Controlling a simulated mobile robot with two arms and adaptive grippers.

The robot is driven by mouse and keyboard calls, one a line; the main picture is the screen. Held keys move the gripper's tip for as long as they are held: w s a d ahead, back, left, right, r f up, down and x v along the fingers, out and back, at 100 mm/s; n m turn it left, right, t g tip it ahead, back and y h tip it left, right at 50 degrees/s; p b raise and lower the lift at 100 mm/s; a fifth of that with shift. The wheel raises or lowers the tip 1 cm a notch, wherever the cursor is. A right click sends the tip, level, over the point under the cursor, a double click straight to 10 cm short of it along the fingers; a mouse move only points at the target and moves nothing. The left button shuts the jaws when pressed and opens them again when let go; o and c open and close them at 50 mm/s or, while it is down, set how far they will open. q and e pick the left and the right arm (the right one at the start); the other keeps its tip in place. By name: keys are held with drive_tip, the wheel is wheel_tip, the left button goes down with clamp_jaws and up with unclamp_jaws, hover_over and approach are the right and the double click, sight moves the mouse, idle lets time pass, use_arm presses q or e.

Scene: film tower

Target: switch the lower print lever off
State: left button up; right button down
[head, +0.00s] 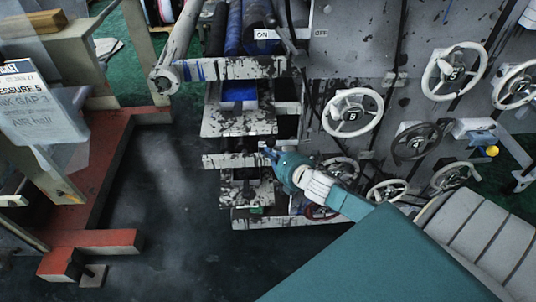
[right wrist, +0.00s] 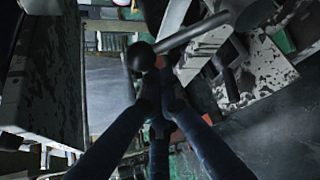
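My right gripper (head: 271,154) reaches in from the lower right in the head view, its tip beside the lower front of the paint-worn machine. In the right wrist view its dark blue fingers (right wrist: 162,88) are drawn together, with nothing seen between them. A lever with a dark ball knob (right wrist: 140,56) and a pale rod shows just beyond the fingertips; I cannot tell whether they touch. It appears to be the lower print lever, which I cannot make out in the head view. An upper lever (head: 285,33) stands between ON and OFF labels. My left gripper is out of view.
Several handwheels (head: 353,112) cover the machine's side panel, close to my right arm. Rollers (head: 234,28) lie at the top of the machine. A red-brown base frame (head: 92,165) stands at left, with open dark floor (head: 170,210) between it and the machine.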

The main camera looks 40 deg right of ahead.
drive_tip(key=shift+d+r, duration=0.15)
drive_tip(key=s+d+r+m+t+y+b, duration=0.1)
drive_tip(key=s+d+r+m+t, duration=0.1)
drive_tip(key=s+d, duration=0.3)
drive_tip(key=shift+s+d+r+m+t+y, duration=0.35)
drive_tip(key=shift+d+m+t, duration=0.25)
drive_tip(key=shift+d, duration=1.45)
